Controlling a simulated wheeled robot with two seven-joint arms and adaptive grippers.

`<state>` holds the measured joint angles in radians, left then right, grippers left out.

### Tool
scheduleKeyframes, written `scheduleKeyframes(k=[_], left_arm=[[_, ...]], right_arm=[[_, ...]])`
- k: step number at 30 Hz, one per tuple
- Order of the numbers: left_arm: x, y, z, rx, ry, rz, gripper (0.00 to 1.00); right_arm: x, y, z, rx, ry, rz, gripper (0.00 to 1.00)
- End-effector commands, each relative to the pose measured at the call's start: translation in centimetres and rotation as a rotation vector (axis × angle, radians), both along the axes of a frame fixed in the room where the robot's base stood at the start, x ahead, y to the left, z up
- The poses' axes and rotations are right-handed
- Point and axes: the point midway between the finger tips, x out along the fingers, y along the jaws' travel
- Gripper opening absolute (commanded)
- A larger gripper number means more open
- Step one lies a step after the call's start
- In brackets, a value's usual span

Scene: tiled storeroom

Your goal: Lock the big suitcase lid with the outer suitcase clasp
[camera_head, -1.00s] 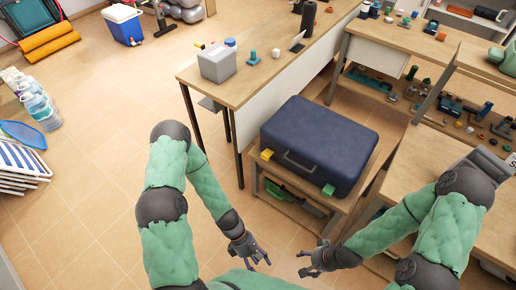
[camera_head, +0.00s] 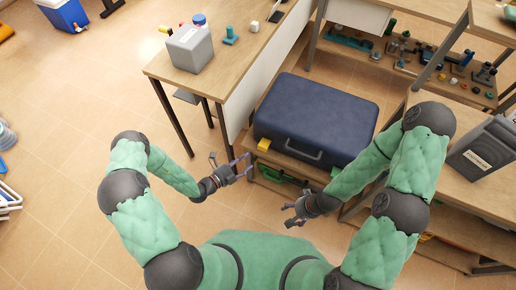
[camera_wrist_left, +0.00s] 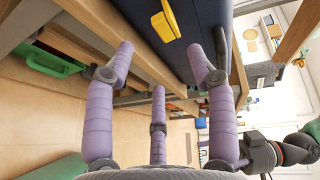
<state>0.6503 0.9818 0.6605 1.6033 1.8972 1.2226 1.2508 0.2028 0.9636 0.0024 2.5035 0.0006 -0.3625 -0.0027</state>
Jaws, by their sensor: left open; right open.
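The big dark blue suitcase (camera_head: 318,115) lies flat with its lid down on a low wooden stand. Its handle (camera_head: 300,153) faces me. A yellow clasp (camera_head: 264,145) sits at the left of its front side. The yellow clasp (camera_wrist_left: 166,22) also shows at the top of the left wrist view, on the blue suitcase wall (camera_wrist_left: 200,55). My left gripper (camera_head: 243,166) is open and empty, just in front of and below the yellow clasp, not touching it. My right gripper (camera_head: 287,213) is open and empty, lower in front of the stand. My right forearm hides the suitcase's front right corner.
The stand's wooden front edge (camera_wrist_left: 100,30) runs close to my left fingers. A green object (camera_wrist_left: 48,62) lies on its lower shelf. A table with a grey container (camera_head: 190,48) stands left of the suitcase. A dark grey case (camera_head: 482,147) is at the right.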

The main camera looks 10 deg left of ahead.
Motion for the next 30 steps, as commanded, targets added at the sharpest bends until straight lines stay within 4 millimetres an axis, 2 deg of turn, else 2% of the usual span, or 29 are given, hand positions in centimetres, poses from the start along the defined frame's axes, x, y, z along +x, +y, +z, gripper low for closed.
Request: scheduleKeyframes(k=[9,15,21,29,30], left_arm=[[4.0,-3.7,-1.1,0.003,-0.004,-0.007,0.56],[6.1,-5.4,-1.4,0.004,-0.004,-0.005,0.56],[7.0,-6.1,-1.6,0.003,-0.002,-0.004,0.56],[7.0,-6.2,-1.5,0.003,0.0,-0.003,0.56],[7.0,-6.2,-1.5,0.004,-0.001,-0.003,0.53]], right_arm=[[0.0,0.0,-2.0,0.0,0.0,0.0,0.71],[0.0,0.0,-2.8,0.0,0.0,0.0,0.71],[0.0,0.0,-3.1,0.0,0.0,0.0,0.71],[0.0,0.0,-3.1,0.0,0.0,0.0,0.71],[0.0,0.0,-3.1,0.0,0.0,0.0,0.71]])
